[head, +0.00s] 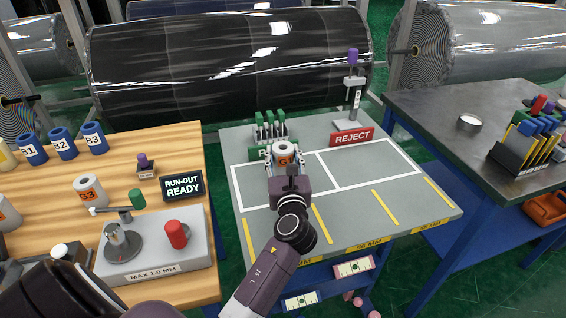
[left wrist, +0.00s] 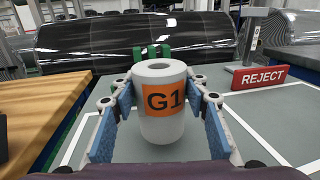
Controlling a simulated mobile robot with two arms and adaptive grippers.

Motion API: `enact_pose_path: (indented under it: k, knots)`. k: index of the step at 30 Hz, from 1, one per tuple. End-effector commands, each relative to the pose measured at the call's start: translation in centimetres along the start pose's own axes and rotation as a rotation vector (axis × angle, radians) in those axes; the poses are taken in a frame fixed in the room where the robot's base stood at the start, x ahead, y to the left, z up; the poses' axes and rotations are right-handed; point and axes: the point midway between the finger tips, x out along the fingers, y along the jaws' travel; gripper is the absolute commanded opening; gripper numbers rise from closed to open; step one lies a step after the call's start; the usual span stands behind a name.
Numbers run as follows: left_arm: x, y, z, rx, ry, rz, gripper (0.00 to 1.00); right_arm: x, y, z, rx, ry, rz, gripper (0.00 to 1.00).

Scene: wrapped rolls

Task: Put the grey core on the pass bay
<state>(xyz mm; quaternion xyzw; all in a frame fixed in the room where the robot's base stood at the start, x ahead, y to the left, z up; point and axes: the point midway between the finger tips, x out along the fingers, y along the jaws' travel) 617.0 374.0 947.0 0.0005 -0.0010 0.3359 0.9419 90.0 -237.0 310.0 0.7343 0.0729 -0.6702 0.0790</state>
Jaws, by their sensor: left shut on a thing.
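The grey core (head: 284,149) is a short hollow cylinder with an orange label, which reads G1 in the left wrist view (left wrist: 162,125). My left gripper (head: 285,165) is shut on it, with blue finger pads on both sides, and the core stands upright. It is over the pass bay (head: 254,188), the left white-outlined area on the grey table. I cannot tell whether its base touches the table. The green sign (head: 257,153) behind the bay is partly hidden by the core. My right gripper is out of view.
A red REJECT sign (head: 352,137) marks the empty right bay (head: 370,165). Green clips (head: 268,128) stand behind the pass bay. The wooden bench (head: 185,150) at left holds another grey core (head: 90,193), blue cores (head: 64,143) and a gauge (head: 150,250).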

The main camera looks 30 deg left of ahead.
Motion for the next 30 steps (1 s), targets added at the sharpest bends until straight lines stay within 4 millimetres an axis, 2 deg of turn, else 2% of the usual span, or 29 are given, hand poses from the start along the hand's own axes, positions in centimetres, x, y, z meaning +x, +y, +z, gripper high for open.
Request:
enact_pose_path:
  k: [1, 3, 16, 17, 20, 21, 30]
  knots:
    - [0.0, 0.0, -1.1, 0.002, 0.000, 0.000, 0.13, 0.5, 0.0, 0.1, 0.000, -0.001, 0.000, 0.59]
    - [0.0, 0.0, -1.8, 0.001, 0.000, 0.000, 0.13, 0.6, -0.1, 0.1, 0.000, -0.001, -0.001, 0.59]
    - [0.0, 0.0, -2.3, -0.001, -0.002, 0.000, 0.13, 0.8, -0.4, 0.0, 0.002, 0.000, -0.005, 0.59]
    - [0.0, 0.0, -2.2, -0.001, -0.001, 0.000, 0.45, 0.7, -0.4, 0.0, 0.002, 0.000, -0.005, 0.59]
    - [0.0, 0.0, -2.2, -0.001, -0.001, 0.000, 0.56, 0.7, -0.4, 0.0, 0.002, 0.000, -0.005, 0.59]
    - [0.0, 0.0, -2.2, -0.001, -0.001, 0.000, 0.59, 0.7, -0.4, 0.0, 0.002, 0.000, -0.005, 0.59]
    - [0.0, 0.0, -1.9, -0.001, -0.001, 0.000, 0.59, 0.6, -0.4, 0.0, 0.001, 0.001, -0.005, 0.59]
